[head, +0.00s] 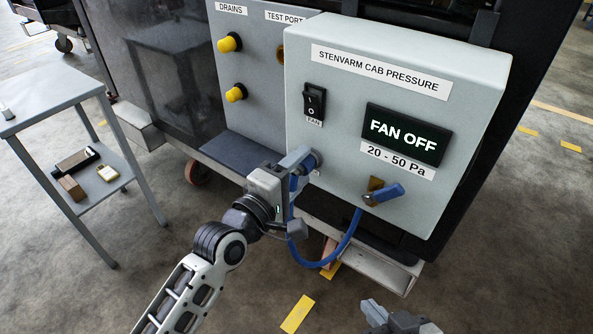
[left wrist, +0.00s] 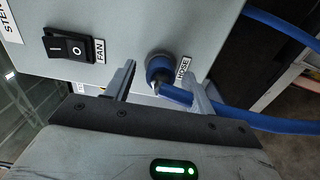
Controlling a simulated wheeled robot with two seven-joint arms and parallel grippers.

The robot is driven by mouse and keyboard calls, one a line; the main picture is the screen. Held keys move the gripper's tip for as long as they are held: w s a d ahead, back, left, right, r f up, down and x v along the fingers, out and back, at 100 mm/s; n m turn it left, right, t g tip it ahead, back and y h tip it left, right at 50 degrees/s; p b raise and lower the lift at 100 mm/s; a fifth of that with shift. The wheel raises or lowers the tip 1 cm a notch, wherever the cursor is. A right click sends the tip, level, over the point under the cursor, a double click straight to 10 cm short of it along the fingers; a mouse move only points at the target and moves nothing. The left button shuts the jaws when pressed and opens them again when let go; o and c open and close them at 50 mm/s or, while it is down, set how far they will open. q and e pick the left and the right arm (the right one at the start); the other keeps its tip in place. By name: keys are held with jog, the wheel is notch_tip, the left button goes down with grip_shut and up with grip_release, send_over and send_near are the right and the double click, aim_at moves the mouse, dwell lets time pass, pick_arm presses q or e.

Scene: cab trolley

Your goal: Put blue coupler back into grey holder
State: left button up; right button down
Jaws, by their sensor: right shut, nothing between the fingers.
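The blue coupler (head: 386,194) sits tilted at the lower right of the grey panel box, in front of a brass-coloured plate (head: 376,183). A blue hose (head: 343,250) loops from there to the port labelled HOSE. My left gripper (head: 301,160) is at that port. In the left wrist view its fingers (left wrist: 163,92) stand apart on either side of the blue hose fitting (left wrist: 158,66). My right gripper (head: 372,312) is shut at the bottom edge, below the box.
The panel box carries a fan switch (head: 314,101) and a display (head: 406,134) reading FAN OFF. Yellow drain knobs (head: 230,43) stick out to the left. A grey side table (head: 48,100) stands at far left. Floor at the lower right is clear.

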dwell(0.4)
pick_arm(q)
jog(key=v, duration=1.6)
jog(key=o, duration=1)
jog(key=shift+c, duration=0.2)
jog(key=v, duration=0.9)
